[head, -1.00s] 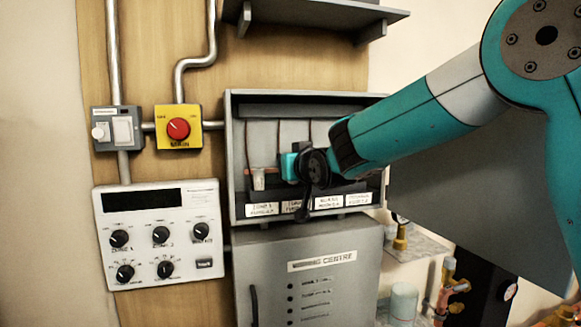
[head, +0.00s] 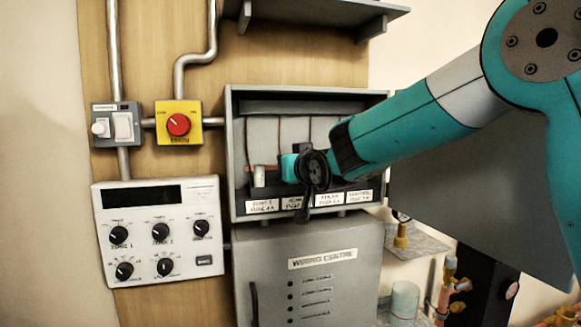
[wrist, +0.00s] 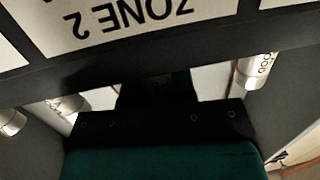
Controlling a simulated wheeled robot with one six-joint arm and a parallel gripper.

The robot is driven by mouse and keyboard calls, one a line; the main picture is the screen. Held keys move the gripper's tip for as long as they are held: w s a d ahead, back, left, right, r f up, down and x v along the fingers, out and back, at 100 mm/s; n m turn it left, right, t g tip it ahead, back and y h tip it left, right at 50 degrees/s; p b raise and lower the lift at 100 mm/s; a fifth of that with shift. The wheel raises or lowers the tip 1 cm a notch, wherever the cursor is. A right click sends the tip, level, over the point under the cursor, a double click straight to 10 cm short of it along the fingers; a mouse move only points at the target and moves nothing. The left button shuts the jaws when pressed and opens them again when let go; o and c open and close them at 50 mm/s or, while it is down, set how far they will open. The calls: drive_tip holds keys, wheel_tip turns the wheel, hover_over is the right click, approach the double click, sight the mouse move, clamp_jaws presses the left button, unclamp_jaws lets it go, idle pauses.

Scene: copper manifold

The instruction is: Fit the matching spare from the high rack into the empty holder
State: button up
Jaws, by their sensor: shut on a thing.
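My gripper (head: 290,168) is inside the open grey fuse box (head: 229,150), at the holder labelled Zone 2 (head: 294,202). In the wrist view its dark jaws (wrist: 155,95) are shut, below the upside-down "ZONE 2" label (wrist: 130,22). The spare held in them is mostly hidden by my gripper and wrist, so I cannot tell if it is seated. A pale fuse (head: 258,176) stands upright in the Zone 1 holder at left. In the wrist view, a white cylinder with printed letters (wrist: 254,70) shows at right.
A grey shelf (head: 320,16) hangs above the fuse box. A yellow main switch (head: 178,124) and a white controller (head: 157,240) are at left. The wiring centre cabinet (head: 310,290) is directly below. My arm covers the right end of the box.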

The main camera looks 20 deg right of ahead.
drive_tip(key=shift+f+b, duration=0.4)
drive_tip(key=shift+f, duration=0.05)
drive_tip(key=o, duration=1)
drive_tip(key=shift+s, duration=0.1)
drive_tip(key=b+v, duration=0.6)
drive_tip(key=v, duration=1.1)
drive_tip(key=shift+s+f, duration=0.1)
drive_tip(key=shift+s, duration=0.05)
